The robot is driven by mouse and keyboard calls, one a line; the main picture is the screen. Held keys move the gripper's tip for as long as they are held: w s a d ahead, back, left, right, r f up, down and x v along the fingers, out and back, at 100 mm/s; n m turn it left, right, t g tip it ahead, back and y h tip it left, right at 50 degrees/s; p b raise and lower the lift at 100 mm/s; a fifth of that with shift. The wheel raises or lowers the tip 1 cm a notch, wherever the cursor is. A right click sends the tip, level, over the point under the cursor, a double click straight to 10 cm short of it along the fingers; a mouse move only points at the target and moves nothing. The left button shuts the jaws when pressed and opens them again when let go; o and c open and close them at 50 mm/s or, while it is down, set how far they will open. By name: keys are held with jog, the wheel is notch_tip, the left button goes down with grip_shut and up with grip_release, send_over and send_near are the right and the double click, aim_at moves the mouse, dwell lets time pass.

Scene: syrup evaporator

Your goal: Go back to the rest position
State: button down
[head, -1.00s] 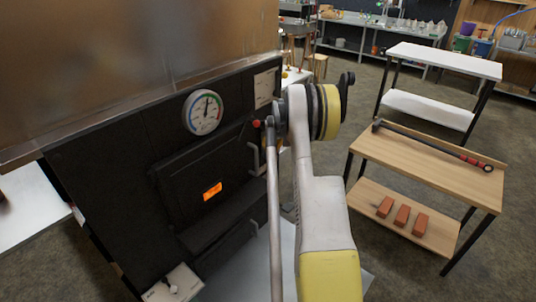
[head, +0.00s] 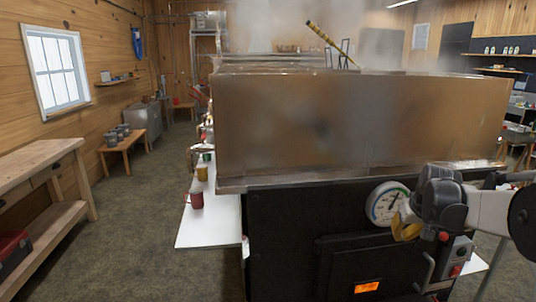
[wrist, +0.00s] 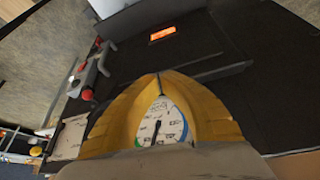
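My gripper (head: 404,230) is at the right in the head view, in front of the evaporator's black front, partly overlapping the dial gauge (head: 384,203). In the wrist view its two yellow fingers (wrist: 158,75) meet at their tips with nothing between them. The white gauge face (wrist: 160,122) shows behind them, through the gap between the curved fingers. The steel evaporator pan (head: 330,125) steams above the black firebox front (head: 285,240). The firebox door has a glowing orange window (head: 366,287), which also shows in the wrist view (wrist: 162,33).
A control box with a red button (head: 456,270) is close beside my arm. A white side table (head: 208,228) at the evaporator's left holds a red mug (head: 196,200). A wooden bench (head: 40,180) stands far left. The floor between is clear.

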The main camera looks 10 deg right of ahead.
jog(key=s+a+r+n+t, duration=0.1)
jog(key=s+a+r, duration=0.2)
jog(key=s+a, duration=0.45)
jog(key=s+a+r, duration=0.2)
jog(key=s+a, duration=0.2)
jog(key=a, duration=0.7)
jog(key=s+a+f+n+t+y, duration=0.1)
jog(key=s+a+f, duration=0.2)
jog(key=s+a, duration=0.6)
jog(key=s, duration=0.3)
jog(key=shift+s+a+f, duration=0.3)
jog(key=shift+a+f, duration=0.05)
